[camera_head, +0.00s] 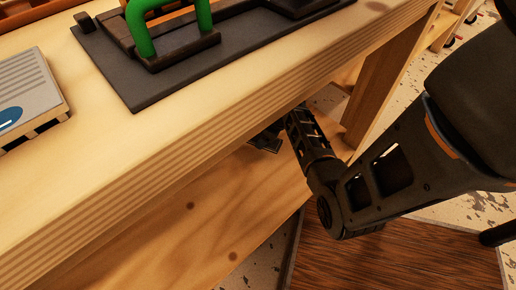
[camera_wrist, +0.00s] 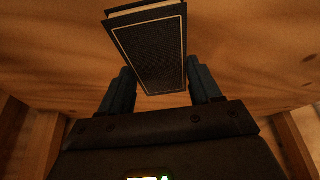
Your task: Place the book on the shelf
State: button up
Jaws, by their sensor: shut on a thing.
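A dark book (camera_wrist: 150,45) with a thin gold border and pale page edges sits between the two fingers of my gripper (camera_wrist: 163,78) in the wrist view. My gripper is shut on it, and the book extends out past the fingertips. In the head view my gripper (camera_head: 265,140) reaches in under the bench top, above the wooden lower shelf (camera_head: 190,235). The bench top's edge hides much of the gripper and the book there. I cannot tell whether the book touches the shelf.
The thick bench top (camera_head: 210,115) lies close above my gripper. A wooden leg (camera_head: 385,85) stands to its right. On top are a dark tray (camera_head: 180,75) with a green handle (camera_head: 142,35) and a grey box-like item (camera_head: 30,90). The visible shelf to the left is clear.

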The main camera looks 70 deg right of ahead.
aim_at(259, 151)
jog(key=shift+w+a+f+b, duration=0.35)
jog(key=shift+w+f, duration=0.4)
jog(key=shift+w, duration=0.25)
jog(key=shift+f+b, duration=0.9)
jog(key=shift+f, duration=1)
jog(key=shift+f, duration=0.1)
jog(key=o, duration=1.1)
